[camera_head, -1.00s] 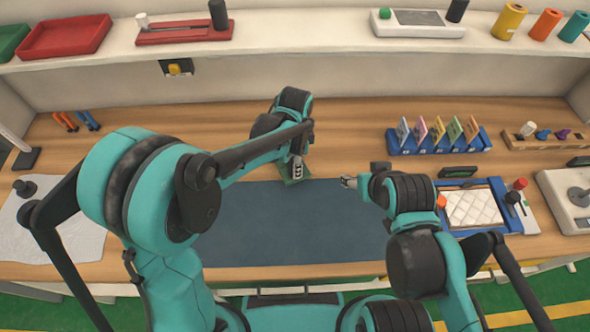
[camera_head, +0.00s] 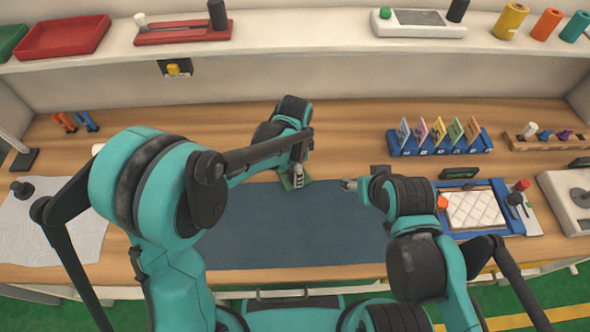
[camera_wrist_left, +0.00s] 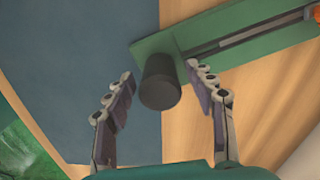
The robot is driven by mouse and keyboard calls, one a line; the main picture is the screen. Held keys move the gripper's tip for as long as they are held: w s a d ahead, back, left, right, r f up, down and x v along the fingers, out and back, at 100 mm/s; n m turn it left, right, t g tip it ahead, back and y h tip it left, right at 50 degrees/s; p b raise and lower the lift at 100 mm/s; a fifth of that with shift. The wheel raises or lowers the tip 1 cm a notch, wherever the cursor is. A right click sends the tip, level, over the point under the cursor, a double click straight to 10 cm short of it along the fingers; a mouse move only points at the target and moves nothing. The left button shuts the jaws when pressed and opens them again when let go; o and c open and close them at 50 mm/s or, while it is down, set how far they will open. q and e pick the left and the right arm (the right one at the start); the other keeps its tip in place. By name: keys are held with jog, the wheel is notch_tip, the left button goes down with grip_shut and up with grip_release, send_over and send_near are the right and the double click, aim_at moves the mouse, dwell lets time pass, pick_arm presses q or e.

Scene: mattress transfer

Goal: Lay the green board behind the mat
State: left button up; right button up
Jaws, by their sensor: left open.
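The green board (camera_wrist_left: 240,45) shows in the wrist view with a dark round knob (camera_wrist_left: 160,80) at one end and a slot along it. That end overlaps the edge of the blue mat (camera_wrist_left: 80,50) in this view; the rest is over bare wood. My left gripper (camera_wrist_left: 158,76) is open, with its fingers on either side of the knob. In the head view, the left gripper (camera_head: 298,178) is at the mat's back edge and the arm hides most of the board (camera_head: 286,183). My right gripper (camera_head: 347,184) is above the mat (camera_head: 300,230), its jaws too small to read.
A blue rack of coloured cards (camera_head: 440,143) stands at the back right. A blue-framed tray with a white quilted pad (camera_head: 474,209) lies at the right. A pale cloth (camera_head: 60,225) lies at the left. Bare wood (camera_head: 350,140) is free behind the mat.

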pick_arm(q)
notch_tip(320, 180, up, 12)
jog(key=p, duration=0.3)
jog(key=s+a+r+n+t, duration=0.2)
jog(key=s+a+n+t, duration=0.1)
jog(key=s+a+n, duration=0.3)
jog(key=s+a+r+n+t, duration=0.2)
jog(key=s+a+n+t, duration=0.2)
jog(key=a+n, duration=0.5)
jog(key=s+a, duration=0.2)
jog(key=a, duration=0.3)
jog(key=shift+r+n, duration=0.2)
jog(key=shift+n, duration=0.2)
notch_tip(320, 180, down, 5)
jog(key=b, duration=0.4)
jog(key=shift+r, duration=0.15)
